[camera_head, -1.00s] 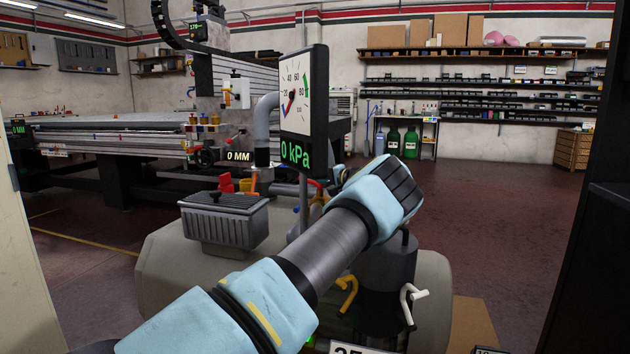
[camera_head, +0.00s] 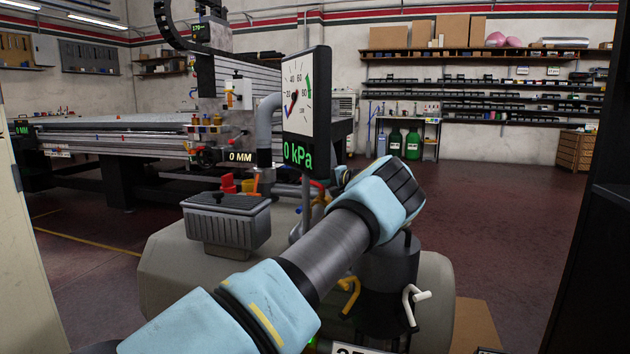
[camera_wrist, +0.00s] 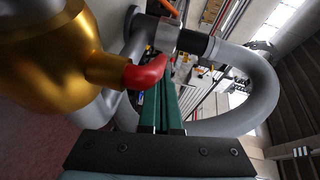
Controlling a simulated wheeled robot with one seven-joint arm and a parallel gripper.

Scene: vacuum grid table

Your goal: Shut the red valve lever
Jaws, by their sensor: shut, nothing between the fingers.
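The red valve lever (camera_wrist: 147,73) shows in the wrist view on a brass valve body (camera_wrist: 45,60), just left of my gripper's fingers. My gripper (camera_wrist: 166,75) has its two green fingers together, with nothing between them. The lever's tip lies beside the left finger and looks very close to it; I cannot tell whether they touch. In the head view my wrist covers the fingers, and only a little red and brass shows beside the gauge post.
A gauge (camera_head: 306,110) reading 0 kPa stands on a post close to my wrist. A grey tank (camera_head: 165,262) with a finned box (camera_head: 228,222) lies below. A yellow lever (camera_head: 349,295) and a white lever (camera_head: 415,300) sit nearby. A thick grey hose (camera_wrist: 265,95) curves right of my fingers.

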